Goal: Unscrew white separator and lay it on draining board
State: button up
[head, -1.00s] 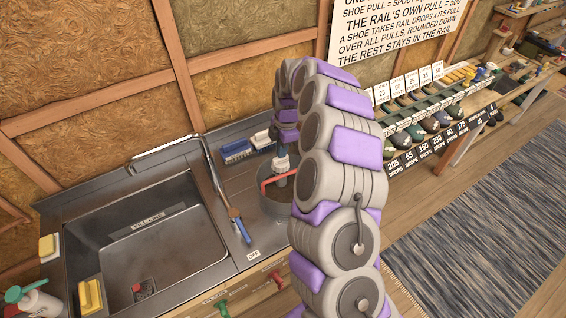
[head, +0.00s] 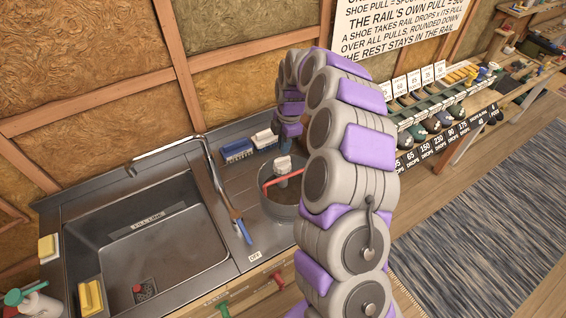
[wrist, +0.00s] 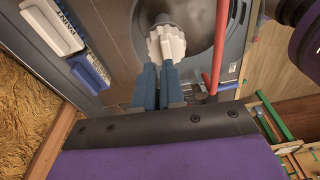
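The white separator (head: 283,165) shows as a pale knob-like piece inside the round grey basin (head: 278,211), beside a red bar (head: 283,178). In the wrist view its scalloped white top (wrist: 166,42) lies just past my fingertips. My gripper (head: 290,130) is above it in the head view, partly hidden by my arm. In the wrist view the two blue-grey fingers of my gripper (wrist: 160,66) point at the separator and lie close together. I cannot tell whether they grip a part of it.
A steel sink (head: 150,245) is at the left, with a tap (head: 165,150) over it. Blue and white brushes (head: 237,150) lie behind the basin, and another brush (head: 240,226) lies between sink and basin. A bare strip of board lies left of the basin.

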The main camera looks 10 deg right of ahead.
jog(key=shift+o, duration=1.4)
jog(key=shift+a+r, duration=0.1)
jog(key=shift+a, duration=0.25)
jog(key=shift+r, duration=0.15)
jog(key=r, duration=0.5)
jog(key=d+r+p, duration=0.1)
jog(key=r, duration=0.5)
jog(key=d+r, duration=0.1)
jog(key=r, duration=0.4)
jog(key=shift+w+r+p, duration=0.3)
jog(key=shift+r, duration=0.1)
jog(key=s+a+r+m+b, duration=0.15)
jog(key=s+m, duration=0.25)
jog(key=s, duration=0.5)
jog(key=s+a+r+m+b, duration=0.1)
jog(key=s+a+m, duration=0.25)
jog(key=s, duration=0.65)
jog(key=s+d+f+m, duration=0.1)
jog(key=s+f+m, duration=0.2)
jog(key=s, duration=0.5)
jog(key=s+d+f+m+g+h+b, duration=0.1)
jog(key=s+f+m, duration=0.2)
jog(key=s+m, duration=0.2)
jog(key=s+d+f+m+b, duration=0.1)
jog(key=s+f+m, duration=0.2)
jog(key=s, duration=0.9)
jog(key=shift+f+m, duration=0.3)
jog(key=shift+m, duration=0.65)
